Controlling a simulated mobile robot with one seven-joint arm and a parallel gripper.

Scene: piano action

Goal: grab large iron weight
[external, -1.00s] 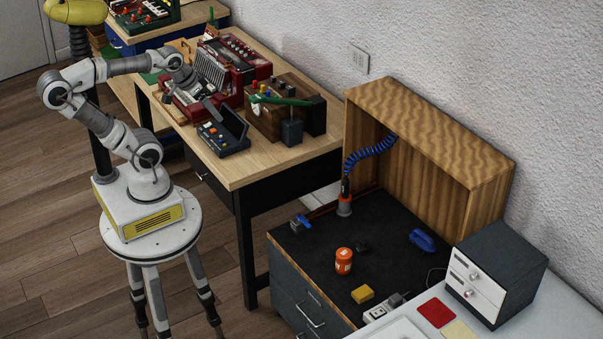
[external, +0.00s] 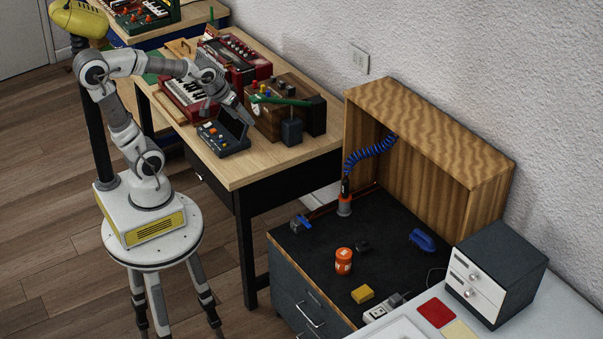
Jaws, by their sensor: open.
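I cannot pick out the large iron weight with certainty. A small open dark case (external: 229,150) with coloured pieces inside lies on the wooden table (external: 250,172). A dark upright block (external: 291,132) stands to its right, in front of a brown wooden box (external: 268,118). My gripper (external: 247,119) is open and points down to the right, above or beside the case's raised lid. It is small in the picture, and I see nothing held in it. I cannot tell whether it touches the lid.
A red accordion (external: 236,58) and a red keyboard instrument (external: 187,97) crowd the table behind the case. A green tool (external: 280,100) lies across the wooden box. The table's front right corner is clear. A dark workbench (external: 300,255) stands apart to the right.

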